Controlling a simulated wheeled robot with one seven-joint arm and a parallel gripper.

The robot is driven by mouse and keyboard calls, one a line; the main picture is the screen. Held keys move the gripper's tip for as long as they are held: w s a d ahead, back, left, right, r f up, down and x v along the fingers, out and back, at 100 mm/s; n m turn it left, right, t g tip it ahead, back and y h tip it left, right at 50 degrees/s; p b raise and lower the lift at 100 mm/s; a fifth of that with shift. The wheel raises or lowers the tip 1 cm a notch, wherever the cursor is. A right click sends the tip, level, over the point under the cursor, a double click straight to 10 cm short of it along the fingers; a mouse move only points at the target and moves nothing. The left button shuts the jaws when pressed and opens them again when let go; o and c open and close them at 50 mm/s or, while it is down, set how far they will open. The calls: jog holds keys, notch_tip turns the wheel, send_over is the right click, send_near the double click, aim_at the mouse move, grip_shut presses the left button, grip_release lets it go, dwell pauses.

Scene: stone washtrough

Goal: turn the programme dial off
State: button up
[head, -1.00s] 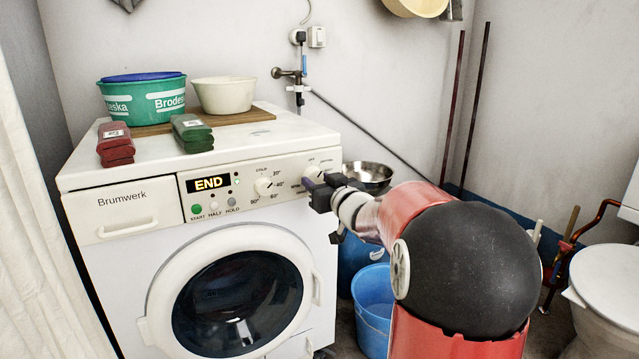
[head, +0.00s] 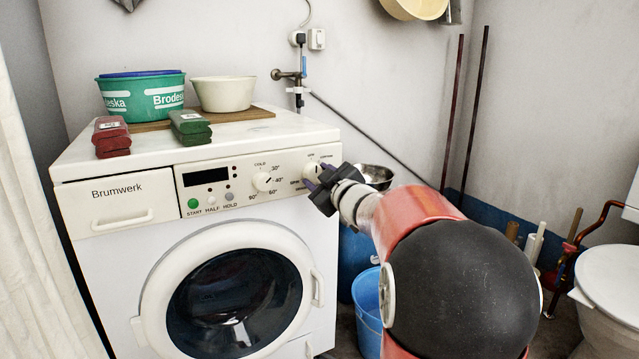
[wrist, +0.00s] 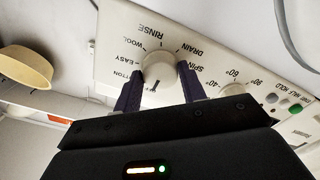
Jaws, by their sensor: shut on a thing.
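The programme dial (head: 311,171) is a round white knob at the right end of the washing machine's control panel. In the wrist view the dial (wrist: 159,68) sits between my two purple fingers, with a dark mark on its face towards my gripper's body. Labels such as RINSE, DRAIN, SPIN, WOOL and EASY ring it; the part of the ring under my gripper is hidden. My gripper (head: 318,178) is shut on the dial, and it also shows in the wrist view (wrist: 160,80). The machine's display (head: 206,176) is dark.
A second dial (head: 262,182) and a green start button (head: 193,203) are left of my gripper. Soap packs, a green tub (head: 143,97) and a cream bowl (head: 224,94) stand on the machine. A blue bucket (head: 367,310) stands below my arm.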

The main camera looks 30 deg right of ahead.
jog(key=shift+n, duration=0.5)
jog(key=o, duration=1)
jog(key=shift+s, duration=0.1)
jog(key=s, duration=0.7)
jog(key=shift+s+d, duration=0.15)
jog(key=shift+s, duration=0.2)
